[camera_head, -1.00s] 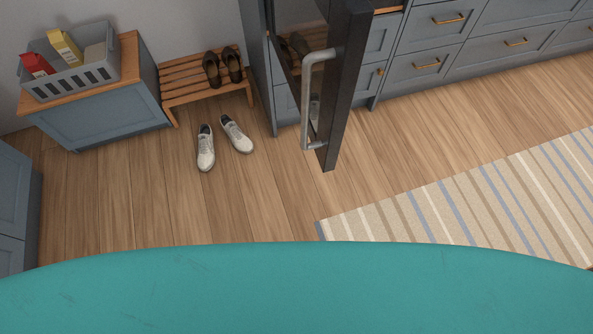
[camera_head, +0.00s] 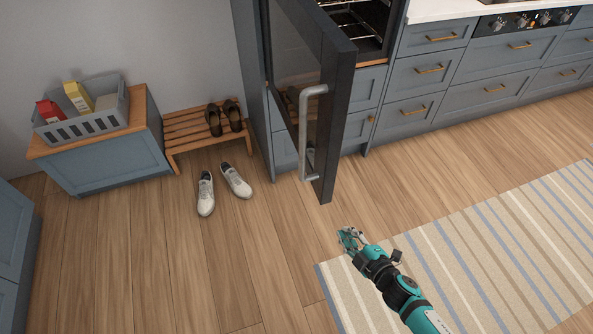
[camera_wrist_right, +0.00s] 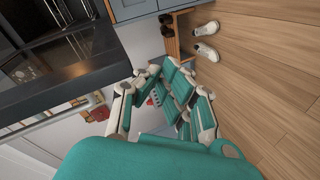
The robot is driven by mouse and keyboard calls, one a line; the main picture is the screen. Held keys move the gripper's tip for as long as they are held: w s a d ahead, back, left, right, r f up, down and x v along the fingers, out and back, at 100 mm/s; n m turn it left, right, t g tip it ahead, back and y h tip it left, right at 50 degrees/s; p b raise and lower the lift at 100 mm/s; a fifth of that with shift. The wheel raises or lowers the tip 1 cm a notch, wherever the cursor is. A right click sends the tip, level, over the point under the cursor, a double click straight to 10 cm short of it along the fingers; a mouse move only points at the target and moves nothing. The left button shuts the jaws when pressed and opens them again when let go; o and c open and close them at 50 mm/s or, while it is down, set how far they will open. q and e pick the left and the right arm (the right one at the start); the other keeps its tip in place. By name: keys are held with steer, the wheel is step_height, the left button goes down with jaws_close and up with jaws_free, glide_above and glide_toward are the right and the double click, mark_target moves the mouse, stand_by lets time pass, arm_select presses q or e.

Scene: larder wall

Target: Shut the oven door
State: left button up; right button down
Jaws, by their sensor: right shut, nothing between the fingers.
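The oven door (camera_head: 337,110) stands wide open, swung out from the tall cabinet, in the middle of the head view. It is a dark panel with glass and a long grey upright handle (camera_head: 304,135) on its left face. The oven cavity (camera_head: 362,18) with wire racks shows behind it. My right gripper (camera_head: 347,236) is shut and empty, below and slightly right of the door's lower corner, apart from it. In the right wrist view my teal fingers (camera_wrist_right: 170,95) show close up, with a dark panel edge (camera_wrist_right: 75,83) at left. My left gripper is not in view.
White shoes (camera_head: 221,187) lie on the wooden floor left of the door. A slatted bench (camera_head: 187,132) with dark shoes and a low cabinet (camera_head: 115,163) with a grey crate (camera_head: 85,125) stand further left. A striped rug (camera_head: 480,245) lies at right. Drawers (camera_head: 425,70) line the back.

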steer(key=s+a+r+n+y, duration=0.1)
steer(key=a+r+n+y, duration=0.35)
steer(key=r, duration=0.55)
steer(key=s+a+r+n+y, duration=0.1)
steer(key=a+r+n+y, duration=0.2)
steer(key=a+r+n, duration=0.5)
arm_select(q)
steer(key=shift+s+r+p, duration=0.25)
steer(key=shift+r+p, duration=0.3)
steer(key=shift+p, duration=0.05)
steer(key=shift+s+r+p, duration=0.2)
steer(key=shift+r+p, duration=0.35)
arm_select(e)
steer(key=w+a+r+m, duration=0.1)
steer(key=w+m, duration=0.1)
steer(key=w, duration=0.7)
steer(key=shift+a+r, duration=0.2)
steer(key=shift+r, duration=0.2)
